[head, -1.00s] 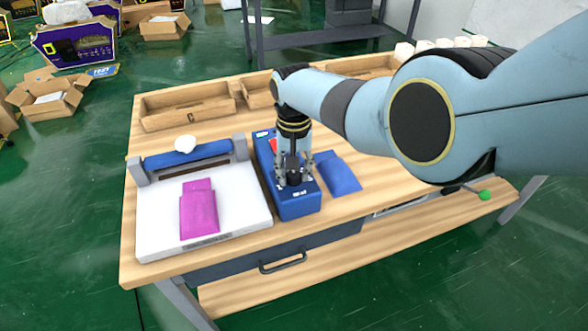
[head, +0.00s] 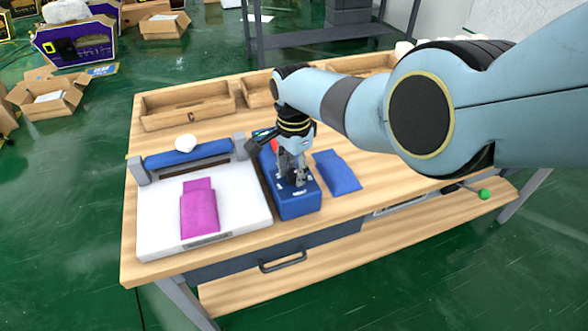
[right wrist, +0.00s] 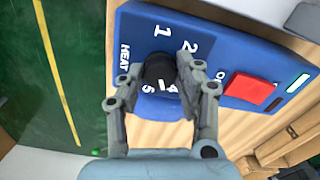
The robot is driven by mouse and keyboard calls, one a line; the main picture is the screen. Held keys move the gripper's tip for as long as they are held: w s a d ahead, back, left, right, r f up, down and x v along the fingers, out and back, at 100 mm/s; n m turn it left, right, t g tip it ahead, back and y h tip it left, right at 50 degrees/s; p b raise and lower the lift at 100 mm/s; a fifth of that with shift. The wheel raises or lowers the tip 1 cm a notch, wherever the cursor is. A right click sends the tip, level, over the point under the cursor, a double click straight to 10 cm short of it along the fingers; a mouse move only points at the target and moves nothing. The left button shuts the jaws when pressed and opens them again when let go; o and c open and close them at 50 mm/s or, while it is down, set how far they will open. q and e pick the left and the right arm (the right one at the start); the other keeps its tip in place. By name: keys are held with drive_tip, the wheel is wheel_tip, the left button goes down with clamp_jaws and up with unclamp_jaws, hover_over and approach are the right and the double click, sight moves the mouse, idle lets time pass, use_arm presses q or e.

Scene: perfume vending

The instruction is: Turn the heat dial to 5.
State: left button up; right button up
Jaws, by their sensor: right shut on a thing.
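The blue control box (head: 297,207) stands on the wooden table, with its long side running front to back. In the right wrist view its face (right wrist: 215,45) carries the word HEAT and the numbers 1, 2, 4 and 5. The black heat dial (right wrist: 158,68) has a white mark on the side toward 4 and 5; I cannot tell exactly which it meets. The 3 is not readable. My right gripper (head: 291,180) points down over the box's front part. In the right wrist view its fingers (right wrist: 155,72) are shut around the dial. My left gripper is not in view.
A red switch (right wrist: 250,89) is on the same box. A white sealing machine (head: 160,218) with a purple pouch (head: 199,209) stands to the left. A blue pouch (head: 337,172) lies close on the right. Wooden trays (head: 188,112) line the table's back.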

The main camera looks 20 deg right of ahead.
sight(294, 173)
drive_tip(key=m, duration=0.3)
drive_tip(key=shift+m, duration=2.1)
drive_tip(key=o, duration=1.2)
drive_tip(key=shift+c, duration=0.2)
wheel_tip(294, 173, up, 12)
